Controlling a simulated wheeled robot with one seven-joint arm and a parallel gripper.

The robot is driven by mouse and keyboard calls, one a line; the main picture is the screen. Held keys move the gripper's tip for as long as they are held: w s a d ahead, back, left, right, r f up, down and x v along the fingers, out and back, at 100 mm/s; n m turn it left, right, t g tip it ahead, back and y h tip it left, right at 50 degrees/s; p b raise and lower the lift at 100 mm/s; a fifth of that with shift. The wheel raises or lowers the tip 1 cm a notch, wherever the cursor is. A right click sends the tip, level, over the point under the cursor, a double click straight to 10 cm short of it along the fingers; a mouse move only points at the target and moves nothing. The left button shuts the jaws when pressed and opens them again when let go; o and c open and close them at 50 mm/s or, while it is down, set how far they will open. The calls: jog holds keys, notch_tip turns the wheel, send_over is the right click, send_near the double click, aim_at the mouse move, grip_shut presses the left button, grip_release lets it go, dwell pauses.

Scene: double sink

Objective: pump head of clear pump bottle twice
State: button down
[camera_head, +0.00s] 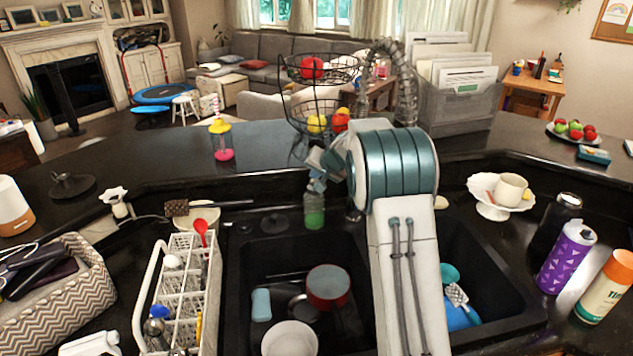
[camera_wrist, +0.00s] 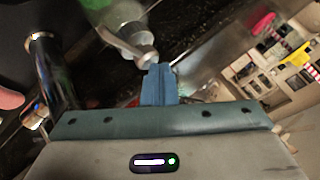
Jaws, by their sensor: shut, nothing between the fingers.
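The clear pump bottle (camera_head: 314,214) holds green liquid and stands upright behind the left sink basin. My gripper (camera_head: 317,184) is just above it, covering its top in the head view. In the wrist view the clear bottle (camera_wrist: 112,14) shows at the top, with its whitish pump head (camera_wrist: 138,48) pointing toward my fingers. My gripper (camera_wrist: 159,68) is shut and empty, its blue fingertips right at the end of the pump head. I cannot tell whether they touch it or press it down.
The left basin (camera_head: 252,250) holds a red pot (camera_head: 328,286), a blue sponge (camera_head: 261,304) and a white bowl (camera_head: 290,340). A white dish rack (camera_head: 183,268) stands left of it. A wire fruit basket (camera_head: 312,112) stands on the raised counter behind.

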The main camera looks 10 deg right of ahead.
aim_at(316, 181)
jog(key=shift+f, duration=0.25)
jog(key=shift+r, duration=0.75)
jog(key=shift+r+p, duration=2.1)
jog(key=shift+r, duration=0.8)
